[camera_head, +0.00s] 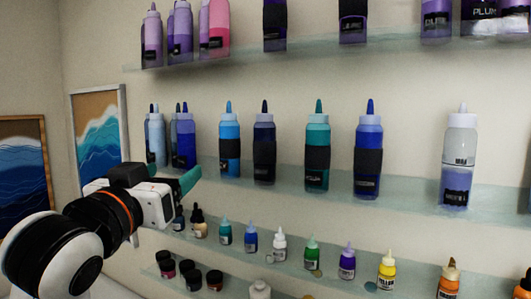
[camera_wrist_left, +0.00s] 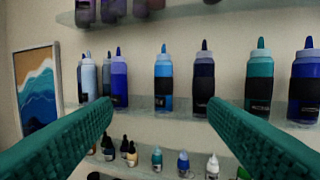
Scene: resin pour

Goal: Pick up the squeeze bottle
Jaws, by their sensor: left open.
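Several squeeze bottles stand upright on the middle glass shelf: a light blue one (camera_head: 229,145), a dark navy one (camera_head: 264,150), a teal one (camera_head: 317,152), a blue one (camera_head: 368,155) and a clear-and-lavender one (camera_head: 457,165). Most have black bands; I cannot tell which one is meant. My left gripper (camera_head: 190,180) is open and empty, in front of the shelf's left part. In the left wrist view its green fingers (camera_wrist_left: 160,110) spread wide, with the light blue bottle (camera_wrist_left: 163,80) standing beyond the gap. The right gripper is not in view.
The top shelf (camera_head: 240,55) holds purple and pink bottles. More bottles (camera_head: 185,140) crowd the middle shelf's left end. Wave pictures (camera_head: 98,135) hang on the left.

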